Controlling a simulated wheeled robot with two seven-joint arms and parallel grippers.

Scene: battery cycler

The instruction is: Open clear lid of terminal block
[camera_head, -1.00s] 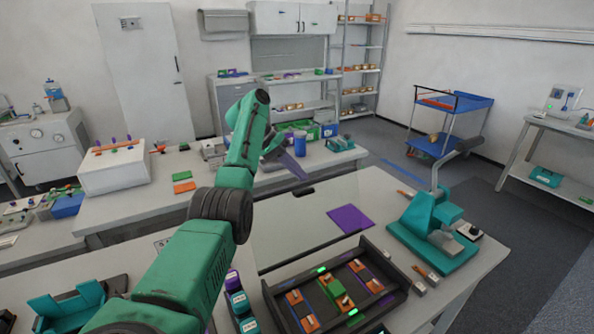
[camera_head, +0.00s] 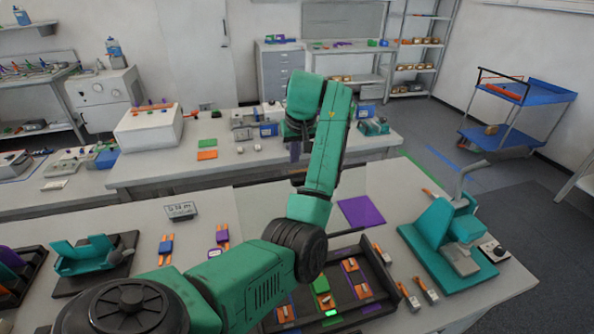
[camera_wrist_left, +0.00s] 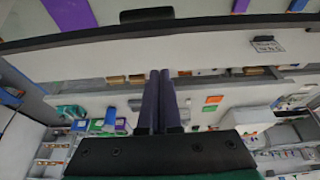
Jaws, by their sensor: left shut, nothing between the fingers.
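The terminal block (camera_head: 372,268) is a dark tray with orange and green modules at the lower middle of the head view, partly hidden by my arm. Its clear lid (camera_head: 258,208) appears raised and tilted up at the tray's far side, its middle covered by my arm. In the left wrist view the lid's dark edge (camera_wrist_left: 230,22) and black handle (camera_wrist_left: 147,15) cross the top, apart from the fingers. My left gripper (camera_head: 295,155) is shut and empty, pointing down beyond the lid; its dark fingers also show in the wrist view (camera_wrist_left: 160,75). My right gripper is out of view.
A teal fixture (camera_head: 440,240) stands right of the tray, with small connectors between them. A purple sheet (camera_head: 361,211) lies behind the tray. A teal cradle (camera_head: 85,255) and small parts are at left. Another bench (camera_head: 220,172) stands behind.

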